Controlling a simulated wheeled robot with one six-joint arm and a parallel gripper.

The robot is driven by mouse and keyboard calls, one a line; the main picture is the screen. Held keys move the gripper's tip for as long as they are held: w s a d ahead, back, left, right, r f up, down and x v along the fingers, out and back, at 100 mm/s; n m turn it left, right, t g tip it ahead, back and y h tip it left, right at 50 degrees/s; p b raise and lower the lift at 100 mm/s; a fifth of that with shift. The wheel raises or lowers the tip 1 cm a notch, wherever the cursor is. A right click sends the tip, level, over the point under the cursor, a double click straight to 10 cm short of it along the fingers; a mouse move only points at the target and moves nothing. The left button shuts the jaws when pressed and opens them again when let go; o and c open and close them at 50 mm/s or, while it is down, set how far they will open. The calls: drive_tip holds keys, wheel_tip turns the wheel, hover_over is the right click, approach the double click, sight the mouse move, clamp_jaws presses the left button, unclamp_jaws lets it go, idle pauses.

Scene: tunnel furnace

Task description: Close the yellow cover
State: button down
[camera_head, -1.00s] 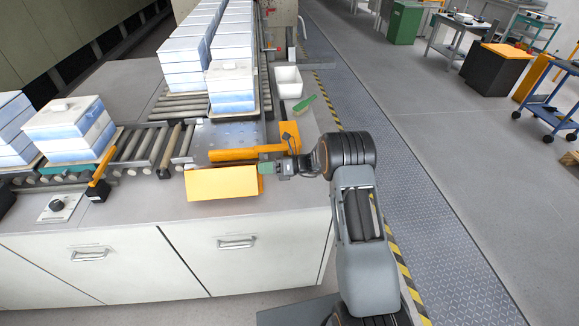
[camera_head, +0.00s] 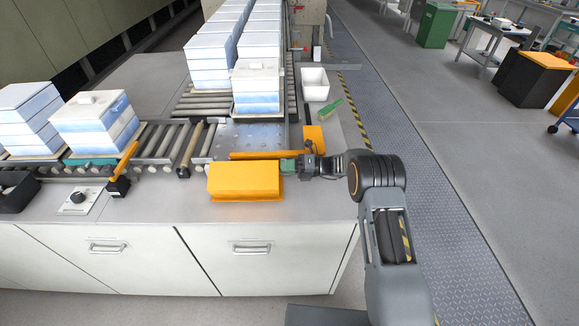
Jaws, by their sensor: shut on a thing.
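The yellow cover (camera_head: 243,180) is a box-like orange-yellow lid at the front edge of the worktop, at the end of the roller track. Its top and front faces show, and it looks nearly level. My gripper (camera_head: 288,166) reaches in from the right, with its green fingertips at the cover's right end. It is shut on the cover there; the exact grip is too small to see. Behind the cover lies a yellow strip (camera_head: 262,154), partly hidden by cover and gripper. Whether the cover rests fully down cannot be told.
Stacks of white-blue boxes stand on rollers at the back (camera_head: 256,90) and left (camera_head: 95,120). A white bin (camera_head: 315,84) and a green brush (camera_head: 332,109) lie behind my arm. An orange-handled lever (camera_head: 124,165) stands left of the cover.

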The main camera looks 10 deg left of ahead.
idle(0.3)
drive_tip(key=c, duration=1.1)
unclamp_jaws()
drive_tip(key=d+b, duration=0.1)
drive_tip(key=d, duration=0.3)
drive_tip(key=w+d+b, duration=0.1)
drive_tip(key=d, duration=0.4)
drive_tip(key=d+b, duration=0.1)
drive_tip(key=d, duration=0.3)
drive_tip(key=shift+w+d+b, duration=0.3)
drive_tip(key=shift+w+d, duration=0.05)
